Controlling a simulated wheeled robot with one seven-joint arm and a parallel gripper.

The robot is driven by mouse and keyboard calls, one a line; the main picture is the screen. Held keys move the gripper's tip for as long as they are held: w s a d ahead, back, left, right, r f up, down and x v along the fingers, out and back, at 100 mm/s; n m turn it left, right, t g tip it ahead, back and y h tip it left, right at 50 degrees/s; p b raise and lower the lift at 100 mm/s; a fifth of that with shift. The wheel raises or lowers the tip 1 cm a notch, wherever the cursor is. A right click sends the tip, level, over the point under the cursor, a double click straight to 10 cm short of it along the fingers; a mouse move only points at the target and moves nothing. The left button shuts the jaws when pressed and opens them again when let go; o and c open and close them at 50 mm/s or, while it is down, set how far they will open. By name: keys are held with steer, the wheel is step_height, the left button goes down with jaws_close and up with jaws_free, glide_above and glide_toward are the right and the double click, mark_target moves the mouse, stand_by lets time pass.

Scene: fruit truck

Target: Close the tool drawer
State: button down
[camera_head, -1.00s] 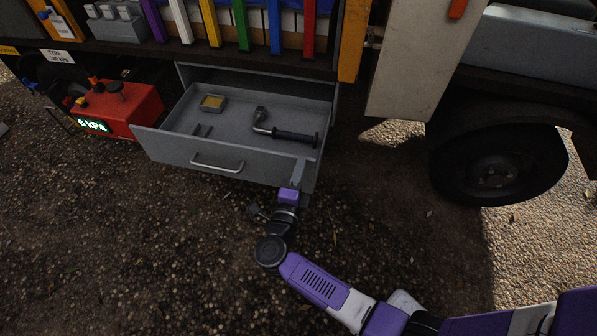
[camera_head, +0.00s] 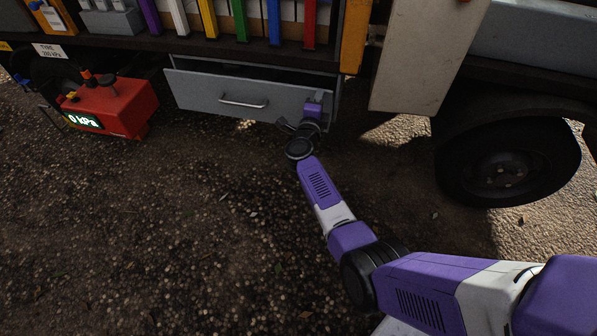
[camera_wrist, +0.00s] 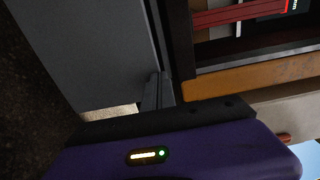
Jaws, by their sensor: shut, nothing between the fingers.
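The grey tool drawer (camera_head: 205,92) is under the truck body, with a silver bar handle on its front. It stands slightly out, with a dark narrow gap above its front panel. My gripper (camera_head: 322,95) is shut and empty at the right end of the drawer front. In the wrist view the shut fingers (camera_wrist: 157,92) are at the edge of the grey drawer front (camera_wrist: 90,45); whether they touch it I cannot tell. The inside of the drawer and the tools in it are hidden.
A red pump box (camera_head: 125,105) reading 0 kPa stands left of the drawer. A pale panel (camera_head: 410,60) hangs to the right, with a black wheel (camera_head: 500,170) beyond it.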

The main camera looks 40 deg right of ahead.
steer(key=b+x, duration=0.3)
steer(key=x, duration=0.3)
steer(key=shift+w+d+r, duration=0.15)
steer(key=shift+d, duration=0.15)
steer(key=shift+d+r, duration=0.1)
steer(key=shift+d, duration=0.05)
